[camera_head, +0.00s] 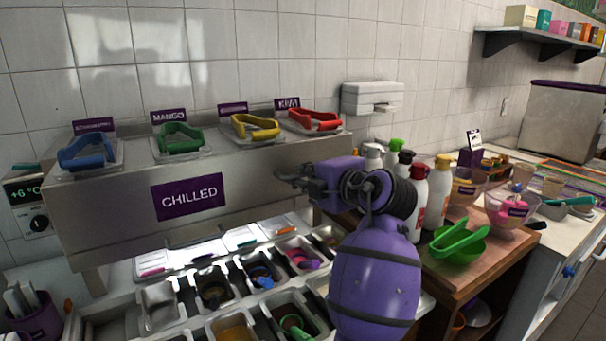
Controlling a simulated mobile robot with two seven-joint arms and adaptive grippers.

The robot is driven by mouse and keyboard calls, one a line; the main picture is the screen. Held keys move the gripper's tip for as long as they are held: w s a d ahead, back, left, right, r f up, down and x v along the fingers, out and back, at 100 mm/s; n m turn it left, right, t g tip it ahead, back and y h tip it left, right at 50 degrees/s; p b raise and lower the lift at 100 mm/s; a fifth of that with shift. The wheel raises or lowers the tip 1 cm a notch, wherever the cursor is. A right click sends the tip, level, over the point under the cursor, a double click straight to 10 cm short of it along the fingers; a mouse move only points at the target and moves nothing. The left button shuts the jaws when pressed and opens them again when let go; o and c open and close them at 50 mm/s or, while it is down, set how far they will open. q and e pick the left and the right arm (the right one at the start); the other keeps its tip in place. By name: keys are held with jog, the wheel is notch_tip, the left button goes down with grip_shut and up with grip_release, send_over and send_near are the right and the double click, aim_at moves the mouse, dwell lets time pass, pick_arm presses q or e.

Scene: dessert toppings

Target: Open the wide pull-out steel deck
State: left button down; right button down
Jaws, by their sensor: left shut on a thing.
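The wide steel deck (110,215) stands against the tiled wall at left and centre, above a counter of topping pans. Its sloping front carries a purple CHILLED sign (189,198). My left gripper (284,176), on a purple arm, is at the right part of the deck's front, to the right of the sign. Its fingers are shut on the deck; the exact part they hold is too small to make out. My arm hides the deck's lower right side. My right gripper is not in view.
Topping pans (160,303) lie below. Bottles (438,190) and a green bowl (457,246) stand close right of my arm.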

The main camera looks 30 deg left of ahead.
pick_arm(q)
jog(key=shift+s+d, duration=0.15)
jog(key=shift+d, duration=0.1)
jog(key=c, duration=1.8)
grip_release()
jog(key=v, duration=1.2)
jog(key=shift+s, duration=0.1)
